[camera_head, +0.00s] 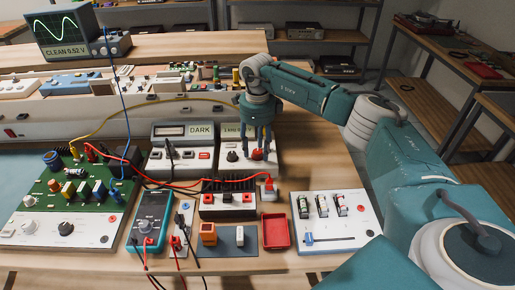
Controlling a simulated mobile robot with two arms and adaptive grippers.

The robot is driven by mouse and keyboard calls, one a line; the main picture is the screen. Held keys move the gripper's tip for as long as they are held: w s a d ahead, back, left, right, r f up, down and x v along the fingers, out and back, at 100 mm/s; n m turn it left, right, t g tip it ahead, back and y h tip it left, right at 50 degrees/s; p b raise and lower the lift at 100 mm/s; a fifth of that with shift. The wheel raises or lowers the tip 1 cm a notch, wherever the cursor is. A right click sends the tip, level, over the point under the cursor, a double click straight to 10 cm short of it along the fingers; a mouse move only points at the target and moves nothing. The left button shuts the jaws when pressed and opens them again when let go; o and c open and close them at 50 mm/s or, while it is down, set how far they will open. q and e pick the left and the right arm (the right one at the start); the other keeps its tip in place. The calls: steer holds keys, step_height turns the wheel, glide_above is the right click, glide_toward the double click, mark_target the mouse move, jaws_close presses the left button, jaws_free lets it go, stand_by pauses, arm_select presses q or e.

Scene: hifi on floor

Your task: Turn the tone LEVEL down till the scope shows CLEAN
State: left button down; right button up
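The scope (72,33) stands at the back left; its screen shows a green sine wave and the label reads CLEAN 0.52 V. The tone unit (277,158) is a white box at the middle with a small pale display, partly covered by my gripper. The knob's lettering is too small to read. My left gripper is out of view.
Left of the tone unit is a box with a DARK display (198,131). In front lie a black heatsink unit (228,199), a red tray (276,231) and a white slider panel (336,220). A green circuit board (75,195) and a multimeter (151,218) are at left, with loose leads.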

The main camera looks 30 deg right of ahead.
mark_target(257, 151)
step_height(257, 151, up, 12)
stand_by(0.7)
stand_by(0.4)
